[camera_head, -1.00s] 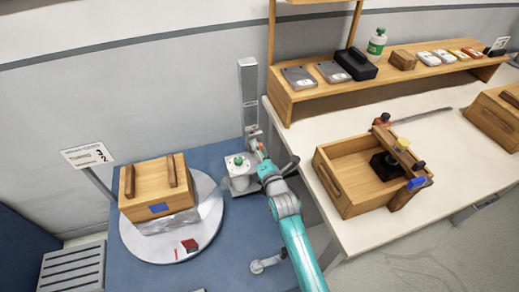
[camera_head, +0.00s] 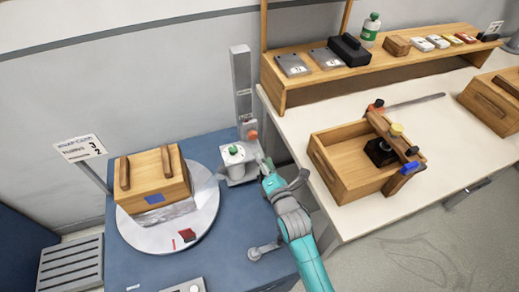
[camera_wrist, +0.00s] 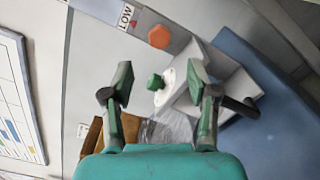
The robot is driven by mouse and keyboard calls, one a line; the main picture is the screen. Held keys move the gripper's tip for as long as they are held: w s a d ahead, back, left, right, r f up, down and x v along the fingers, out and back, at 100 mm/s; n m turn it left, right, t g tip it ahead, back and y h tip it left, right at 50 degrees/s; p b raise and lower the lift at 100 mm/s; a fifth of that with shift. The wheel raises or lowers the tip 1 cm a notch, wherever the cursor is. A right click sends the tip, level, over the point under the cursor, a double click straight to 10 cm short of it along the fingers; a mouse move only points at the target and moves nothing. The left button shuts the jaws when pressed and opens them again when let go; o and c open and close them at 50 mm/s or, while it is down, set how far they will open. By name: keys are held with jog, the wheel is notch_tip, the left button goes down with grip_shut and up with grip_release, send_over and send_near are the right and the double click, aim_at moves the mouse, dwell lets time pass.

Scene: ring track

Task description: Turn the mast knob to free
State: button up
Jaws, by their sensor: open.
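The grey mast (camera_head: 241,85) stands upright at the back of the blue base. Its orange knob (camera_head: 252,135) is low on the mast's right side. In the wrist view the orange knob (camera_wrist: 159,36) is six-sided and sits beside a "LOW" label (camera_wrist: 126,17). My gripper (camera_head: 264,164) is below and slightly right of the knob, apart from it. In the wrist view my gripper (camera_wrist: 161,77) is open, with nothing held. A white unit with a green cap (camera_wrist: 155,82) shows beyond the gap between the fingers. The knob's pointer setting cannot be read.
A round turntable (camera_head: 206,205) bearing a wooden box (camera_head: 150,185) is at left. The white workbench (camera_head: 300,115) is at right, with an open wooden tray (camera_head: 330,170) and a shelf (camera_head: 290,85). The white unit (camera_head: 232,158) stands close left of my gripper.

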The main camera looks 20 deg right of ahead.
jog(key=shift+s, duration=1.1)
jog(key=shift+s, duration=0.1)
